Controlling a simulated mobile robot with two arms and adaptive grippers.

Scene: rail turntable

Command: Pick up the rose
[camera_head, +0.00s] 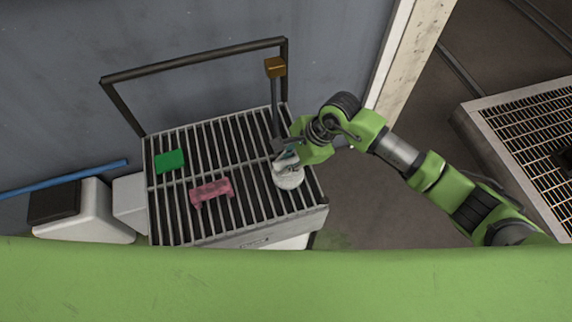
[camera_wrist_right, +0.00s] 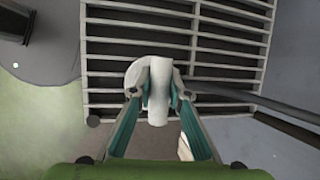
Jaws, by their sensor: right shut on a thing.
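The rose appears to be a white piece (camera_head: 289,180) with a wide round part and a narrow neck, on the right side of the slatted rack (camera_head: 240,215). My right gripper (camera_head: 284,160) is at its top. In the right wrist view, the gripper's two teal-lined fingers (camera_wrist_right: 159,92) are closed on either side of the white neck (camera_wrist_right: 158,108). The round part lies beyond the fingertips, over the slats; I cannot tell whether it touches them. My left gripper is not in view.
A pink piece (camera_head: 211,192) and a green block (camera_head: 170,160) lie on the rack to the left. A mallet-like tool with an orange-brown head (camera_head: 275,67) stands close beside my right gripper. A dark rail (camera_head: 195,60) runs along the back. A grated platform (camera_head: 530,130) is at far right.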

